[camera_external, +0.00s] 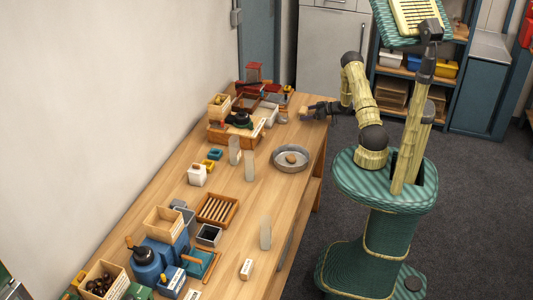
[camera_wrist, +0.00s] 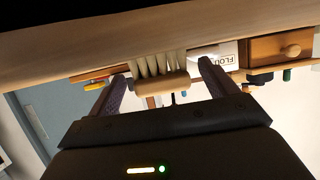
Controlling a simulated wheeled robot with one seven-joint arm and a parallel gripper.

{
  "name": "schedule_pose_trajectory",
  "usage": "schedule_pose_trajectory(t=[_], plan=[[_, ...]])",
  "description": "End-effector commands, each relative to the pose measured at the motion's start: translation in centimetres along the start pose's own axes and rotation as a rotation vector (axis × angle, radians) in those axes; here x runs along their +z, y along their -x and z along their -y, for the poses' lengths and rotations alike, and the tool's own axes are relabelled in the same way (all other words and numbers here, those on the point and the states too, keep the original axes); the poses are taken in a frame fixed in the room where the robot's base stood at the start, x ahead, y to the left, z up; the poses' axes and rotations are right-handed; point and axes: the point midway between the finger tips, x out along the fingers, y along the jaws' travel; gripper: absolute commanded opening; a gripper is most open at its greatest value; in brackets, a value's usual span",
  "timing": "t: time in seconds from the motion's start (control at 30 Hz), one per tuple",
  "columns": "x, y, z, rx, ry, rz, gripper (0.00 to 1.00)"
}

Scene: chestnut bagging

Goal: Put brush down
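The brush, with pale bristles and a light wooden body, shows in the wrist view (camera_wrist: 161,84). Its bristles face the wooden table (camera_wrist: 60,52), which appears upside down at the top of that view, and seem to meet its surface. My gripper (camera_wrist: 162,72) is open, with one finger on each side of the brush and a visible gap on both sides. In the external view my gripper (camera_external: 311,112) is at the table's far right edge, with the small pale brush (camera_external: 304,113) at its tips. Exact contact is too small to tell.
A metal bowl (camera_external: 291,158) holding a brown item stands nearer on the table. Red and wooden trays with a dark round item (camera_external: 240,120) lie left of my gripper. A flour box (camera_wrist: 222,52) and wooden drawer (camera_wrist: 280,48) show behind the brush. Upright translucent pieces (camera_external: 249,165) stand mid-table.

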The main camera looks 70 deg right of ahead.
Motion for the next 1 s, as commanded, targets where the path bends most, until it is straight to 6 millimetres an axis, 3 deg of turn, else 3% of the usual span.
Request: schedule_pose_trajectory(t=[0.37,0.83,1.0], plan=[[-0.2,0.8,-0.1,0.003,0.000,0.000,0.85],[-0.2,9.4,-0.1,0.004,0.000,0.000,0.85],[-0.2,11.6,-0.1,0.002,0.001,-0.001,0.85]])
